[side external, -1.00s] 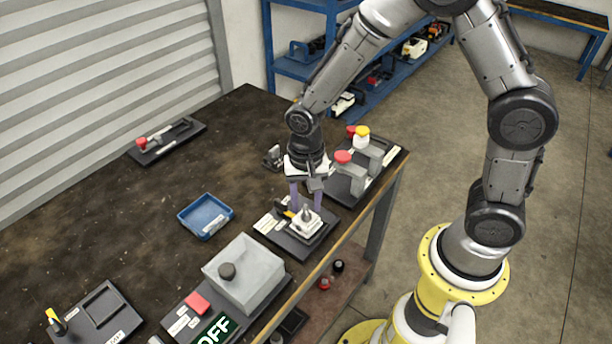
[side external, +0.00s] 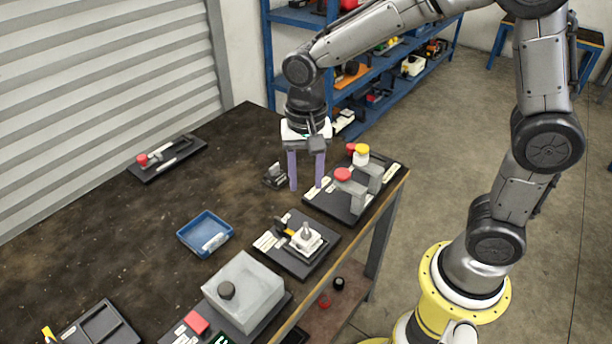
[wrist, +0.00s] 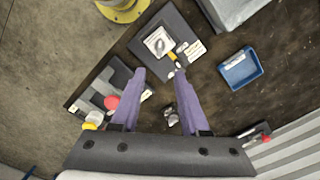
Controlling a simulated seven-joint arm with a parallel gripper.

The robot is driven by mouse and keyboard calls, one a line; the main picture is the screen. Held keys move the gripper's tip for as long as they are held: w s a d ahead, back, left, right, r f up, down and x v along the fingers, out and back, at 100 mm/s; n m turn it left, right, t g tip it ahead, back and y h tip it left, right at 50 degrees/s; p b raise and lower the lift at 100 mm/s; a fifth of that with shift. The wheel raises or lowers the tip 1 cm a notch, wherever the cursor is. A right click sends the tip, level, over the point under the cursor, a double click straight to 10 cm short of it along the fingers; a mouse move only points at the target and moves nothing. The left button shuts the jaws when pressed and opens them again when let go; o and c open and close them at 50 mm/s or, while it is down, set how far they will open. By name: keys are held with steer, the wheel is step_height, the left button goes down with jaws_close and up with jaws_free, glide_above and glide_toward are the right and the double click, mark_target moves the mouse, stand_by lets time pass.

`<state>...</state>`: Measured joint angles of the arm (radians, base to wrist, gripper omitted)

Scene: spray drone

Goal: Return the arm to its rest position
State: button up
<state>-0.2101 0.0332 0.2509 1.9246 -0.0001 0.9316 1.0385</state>
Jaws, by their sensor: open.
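My gripper (side external: 306,188) hangs over the far part of the dark workbench (side external: 120,235), fingers pointing down. Its two purple fingers are apart with nothing between them. In the side view it is beyond the black plate (side external: 276,246) that carries a white block with a grey knob (side external: 306,238). The wrist view also shows the open fingers (wrist: 160,75), with the white block (wrist: 160,42) ahead of them and apart from them. How high the fingertips are above the bench is hard to tell.
A fixture with red and yellow knobs (side external: 343,175) stands close right of my gripper. A small grey part (side external: 275,176) is close left. A blue tray (side external: 205,234), a grey box (side external: 243,290) and a red-knobbed fixture (side external: 167,158) are on the bench. Blue shelves (side external: 285,70) stand behind.

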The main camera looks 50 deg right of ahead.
steer(key=s+d+r+n+t, duration=0.1)
steer(key=s+d+r+t, duration=0.35)
steer(key=s+r, duration=0.5)
steer(key=s+d+n+t, duration=0.1)
steer(key=s+d+n, duration=0.1)
steer(key=s+n, duration=0.5)
steer(key=shift+d+f+n, duration=0.25)
steer(key=shift+f+n, duration=0.1)
steer(key=shift+n, duration=0.35)
